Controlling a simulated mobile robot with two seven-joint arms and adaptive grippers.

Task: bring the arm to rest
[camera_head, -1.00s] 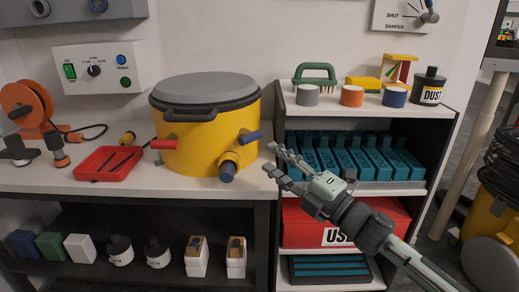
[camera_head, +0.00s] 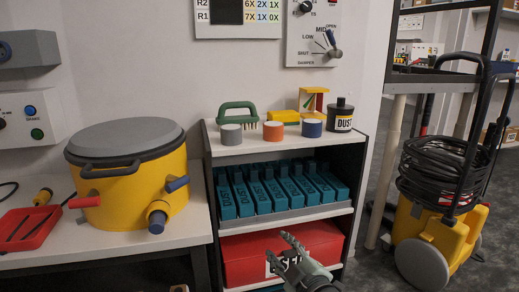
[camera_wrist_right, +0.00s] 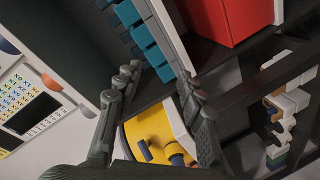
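My right gripper (camera_head: 279,248) is low in the head view, in front of the red box (camera_head: 240,253) on the shelf unit's lower level. In the right wrist view, its two fingers (camera_wrist_right: 158,82) stand apart with nothing held between them. The yellow drum (camera_wrist_right: 150,125) shows behind the gap, apart from the fingers as far as I can tell. My left gripper is in neither view.
The yellow lidded drum (camera_head: 112,207) stands on the bench at left. The shelf unit (camera_head: 290,152) holds teal cartridges (camera_head: 265,197), with small pots and a black DUST bottle (camera_head: 341,116) on top. A yellow wheeled vacuum (camera_head: 437,240) stands on the floor at right.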

